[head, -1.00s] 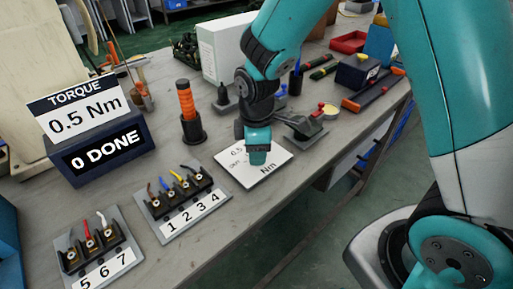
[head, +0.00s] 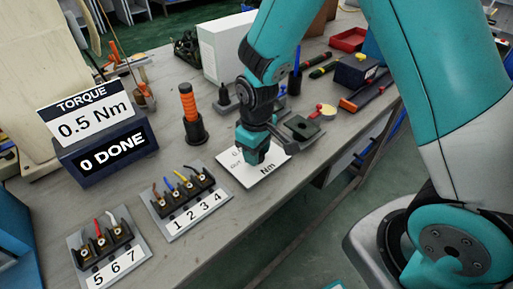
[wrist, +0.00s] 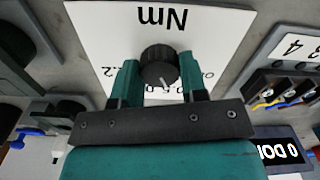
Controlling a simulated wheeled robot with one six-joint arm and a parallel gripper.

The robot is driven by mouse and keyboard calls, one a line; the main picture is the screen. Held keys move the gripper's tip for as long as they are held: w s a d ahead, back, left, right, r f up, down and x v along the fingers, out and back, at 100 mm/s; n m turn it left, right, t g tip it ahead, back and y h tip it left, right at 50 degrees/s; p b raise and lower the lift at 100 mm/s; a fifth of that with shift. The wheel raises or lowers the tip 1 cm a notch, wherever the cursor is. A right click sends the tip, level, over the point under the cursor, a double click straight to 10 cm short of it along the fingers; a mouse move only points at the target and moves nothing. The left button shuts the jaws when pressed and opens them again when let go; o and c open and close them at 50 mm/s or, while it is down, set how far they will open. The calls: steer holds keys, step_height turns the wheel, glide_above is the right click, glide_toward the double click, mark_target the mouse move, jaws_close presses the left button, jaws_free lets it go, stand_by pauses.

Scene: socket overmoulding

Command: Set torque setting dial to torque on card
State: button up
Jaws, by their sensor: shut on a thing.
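The torque card (head: 90,118) on the left reads "TORQUE 0.5 Nm". A white dial plate (head: 268,172) marked "Nm" lies flat on the bench; it also fills the upper middle of the wrist view (wrist: 225,30). The black torque dial (wrist: 158,60) stands on the plate, with a pale pointer line towards the gripper side of that picture. My gripper (wrist: 158,72) is shut on the dial, one teal finger on each side. In the head view my gripper (head: 255,158) hides the dial. Most scale numbers are covered, so I cannot tell the exact setting.
A box display (head: 105,155) under the card reads "0 DONE". Terminal blocks numbered 1 to 4 (head: 200,212) and 5 to 7 (head: 115,268) lie at the front left. An orange-handled screwdriver (head: 188,105) stands in a black holder behind the plate. A grey fixture (head: 300,128) is to the right.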

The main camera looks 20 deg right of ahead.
steer(key=shift+m, duration=0.3)
steer(key=o, duration=0.9)
steer(key=shift+r, duration=0.1)
step_height(320, 180, up, 17)
steer(key=shift+r+p, duration=0.15)
steer(key=shift+p, duration=0.75)
steer(key=shift+r, duration=0.1)
steer(key=s+a+r+y+p, duration=0.1)
steer(key=s+r+p, duration=0.1)
steer(key=s+r, duration=0.2)
steer(key=s+a+r+y+p, duration=0.1)
steer(key=s+r, duration=0.3)
steer(key=s, duration=0.4)
steer(key=s+a+r+n+y+p, duration=0.1)
steer(key=s+a+r+y+p, duration=0.1)
steer(key=s, duration=0.4)
steer(key=shift+s+a+r+p, duration=0.2)
steer(key=shift+r+p, duration=0.15)
steer(key=shift+r, duration=0.15)
steer(key=shift+s+a+r+p, duration=0.1)
steer(key=shift+s+r+p, duration=0.05)
steer(key=shift+r+p, duration=0.3)
